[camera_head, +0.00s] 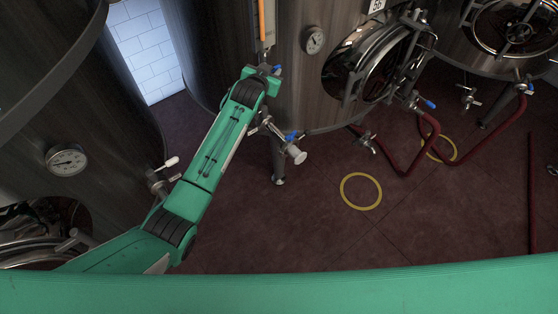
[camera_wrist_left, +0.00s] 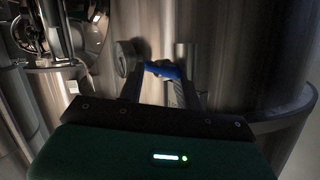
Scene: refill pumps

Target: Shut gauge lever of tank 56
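The tank (camera_head: 220,45) stands at the back middle; its label (camera_head: 377,5) is cut off by the top edge and I cannot read it surely. A gauge tube (camera_head: 262,22) with an orange strip runs down its front. The blue gauge lever (camera_head: 276,68) sits at the tube's foot, beside my left gripper (camera_head: 266,71). In the left wrist view the blue lever (camera_wrist_left: 165,70) lies crosswise at the fingertips of my left gripper (camera_wrist_left: 160,80). The fingers are apart; I cannot tell whether they touch the lever. My right gripper is out of view.
Below the lever, a valve (camera_head: 292,150) with another blue handle juts out from the tank. A round dial (camera_head: 313,40) and hatch (camera_head: 375,62) are to the right. Another tank (camera_head: 75,110) with a white-handled tap (camera_head: 165,165) stands at left. Red hoses (camera_head: 430,140) lie right.

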